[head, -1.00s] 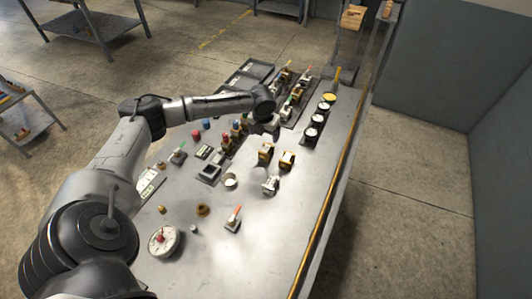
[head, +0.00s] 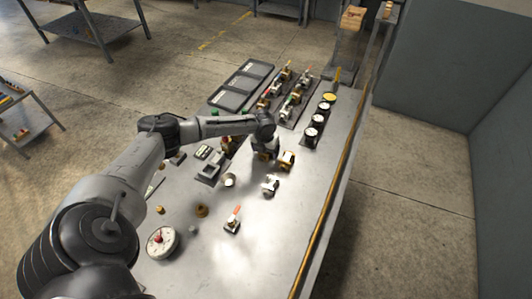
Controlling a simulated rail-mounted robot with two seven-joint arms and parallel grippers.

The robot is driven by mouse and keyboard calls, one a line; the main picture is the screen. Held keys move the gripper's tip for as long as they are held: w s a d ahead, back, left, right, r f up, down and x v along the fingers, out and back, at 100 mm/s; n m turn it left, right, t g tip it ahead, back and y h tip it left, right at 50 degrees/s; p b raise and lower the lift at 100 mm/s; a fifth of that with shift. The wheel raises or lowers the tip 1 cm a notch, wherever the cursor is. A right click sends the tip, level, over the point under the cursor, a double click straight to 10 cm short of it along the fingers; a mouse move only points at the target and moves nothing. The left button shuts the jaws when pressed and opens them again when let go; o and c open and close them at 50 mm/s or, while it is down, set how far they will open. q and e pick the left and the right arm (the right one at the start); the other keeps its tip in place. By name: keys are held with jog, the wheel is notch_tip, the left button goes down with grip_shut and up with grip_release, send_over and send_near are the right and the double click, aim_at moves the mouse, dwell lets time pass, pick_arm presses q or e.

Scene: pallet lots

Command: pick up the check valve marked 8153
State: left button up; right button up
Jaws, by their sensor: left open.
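My left gripper (head: 265,149) reaches in from the left and is open, pointing down over a brass valve-like fitting (head: 266,156) in the middle of the table. The gripper hides most of that fitting; whether they touch, I cannot tell. A second, similar brass fitting (head: 287,161) stands just right of it. A silver valve (head: 270,185) stands nearer to me. No marking can be read at this size, so I cannot tell which piece is marked 8153. My right gripper is not in view.
The metal table (head: 270,235) has a red-handled valve (head: 233,220), a round gauge (head: 162,242) and a brass ring (head: 202,210) at its near end. Trays of valves (head: 291,107) and a row of gauges (head: 311,133) lie beyond. The table's near right is bare.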

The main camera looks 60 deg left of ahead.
pick_arm(q)
jog(key=shift+f, duration=0.2)
jog(key=shift+c, duration=0.3)
jog(key=c, duration=1.2)
